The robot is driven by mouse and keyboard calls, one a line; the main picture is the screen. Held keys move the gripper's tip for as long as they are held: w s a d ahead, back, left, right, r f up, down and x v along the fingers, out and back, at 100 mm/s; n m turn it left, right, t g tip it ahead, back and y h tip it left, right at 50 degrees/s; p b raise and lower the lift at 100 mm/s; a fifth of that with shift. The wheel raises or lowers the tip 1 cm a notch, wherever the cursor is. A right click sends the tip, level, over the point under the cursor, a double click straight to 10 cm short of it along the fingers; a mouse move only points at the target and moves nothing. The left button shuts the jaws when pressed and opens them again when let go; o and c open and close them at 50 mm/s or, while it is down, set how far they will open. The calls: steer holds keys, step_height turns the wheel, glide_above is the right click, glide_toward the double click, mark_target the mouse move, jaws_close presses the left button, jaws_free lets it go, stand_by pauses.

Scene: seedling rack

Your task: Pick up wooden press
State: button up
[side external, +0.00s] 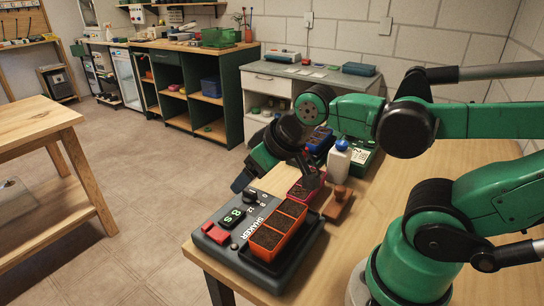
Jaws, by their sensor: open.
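The wooden press (337,206) stands on the wooden bench, a brown block with an upright knob-like handle. It is right of a pink-red tray (294,191) and in front of a white bottle. My gripper (313,184) is dark and points down above the pink-red tray, a little left of the press. It appears apart from the press, with nothing visibly held. The arm's dark wrist hides part of the gripper, and its fingertips are small and hard to make out.
The shaker (214,234) with orange soil-filled pots (265,239) occupies the bench's near left corner. The white bottle (338,166) with a blue cap, a blue tray (319,139) and a green device (372,164) stand behind the press. Bare bench (400,180) lies right of it.

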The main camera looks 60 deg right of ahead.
steer(key=m+g, duration=0.7)
steer(key=m, duration=1.9)
glide_above(341, 188)
steer(key=f, duration=0.5)
steer(key=shift+w+a+f, duration=0.1)
steer(key=shift+w+f, duration=0.2)
steer(key=shift+w, duration=0.05)
steer(key=shift+s+f+m, duration=0.15)
steer(key=shift+s+m, duration=0.15)
steer(key=shift+m, duration=0.1)
steer(key=shift+s+d+f, duration=0.1)
steer(key=shift+d+f, duration=0.1)
steer(key=shift+f, duration=2.6)
